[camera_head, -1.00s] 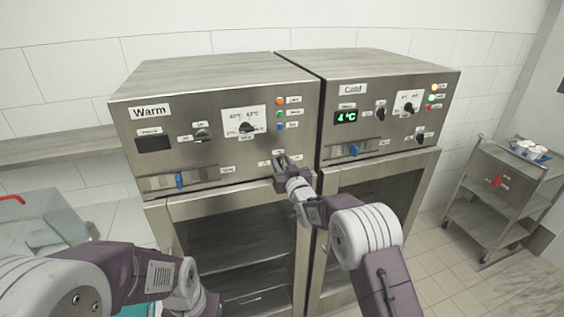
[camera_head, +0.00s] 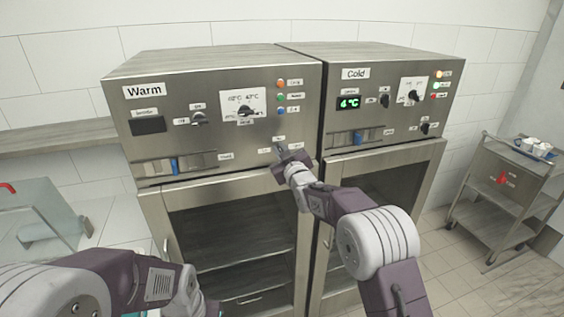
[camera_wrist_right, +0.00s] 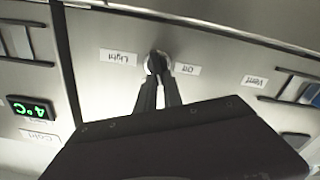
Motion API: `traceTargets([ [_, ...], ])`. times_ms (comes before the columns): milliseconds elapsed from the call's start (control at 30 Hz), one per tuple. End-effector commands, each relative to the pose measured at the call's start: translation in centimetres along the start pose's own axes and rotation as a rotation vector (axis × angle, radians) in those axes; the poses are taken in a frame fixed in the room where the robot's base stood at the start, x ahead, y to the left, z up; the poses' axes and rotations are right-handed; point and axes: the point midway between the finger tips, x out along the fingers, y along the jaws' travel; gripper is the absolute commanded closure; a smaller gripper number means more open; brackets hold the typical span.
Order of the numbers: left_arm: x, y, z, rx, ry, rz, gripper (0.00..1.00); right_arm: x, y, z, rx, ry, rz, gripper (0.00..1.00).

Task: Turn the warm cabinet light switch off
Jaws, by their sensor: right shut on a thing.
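The Warm cabinet (camera_head: 200,115) fills the left half of the head view; its interior behind the glass is dim. My right gripper (camera_head: 283,153) is at the lower right of its control panel. In the right wrist view, seen upside down, my right gripper's two dark fingers (camera_wrist_right: 158,82) are closed on the small round light switch (camera_wrist_right: 157,61). The fingers partly hide the switch. My left gripper (camera_head: 208,304) is at the bottom left edge, fingers not visible.
The Cold cabinet (camera_head: 395,115) stands right beside it, its display (camera_head: 348,103) lit green. A blue slider (camera_head: 174,167) and a temperature dial (camera_head: 245,110) are on the Warm panel. A metal cart (camera_head: 500,185) with cups stands at far right.

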Motion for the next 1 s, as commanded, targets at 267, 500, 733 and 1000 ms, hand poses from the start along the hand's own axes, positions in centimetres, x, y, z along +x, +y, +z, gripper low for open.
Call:
traceTargets([
  [267, 5.0, -0.1, 0.5, 0.000, 0.000, 0.000, 1.00, 0.0, -0.7, 0.6, -0.261, 0.005, 0.004, 1.00],
  [500, 8.0, -0.2, 0.8, 0.000, 0.000, 0.000, 1.00, 0.0, -1.0, 0.6, -0.489, 0.005, 0.004, 1.00],
  [733, 10.7, -0.2, 1.1, 0.000, 0.000, 0.000, 1.00, 0.0, -1.3, 0.7, -0.707, 0.005, 0.005, 1.00],
  [1000, 13.3, -0.3, 1.4, 0.000, 0.000, 0.000, 1.00, 0.0, -1.5, 0.9, -0.934, 0.005, 0.006, 1.00],
])
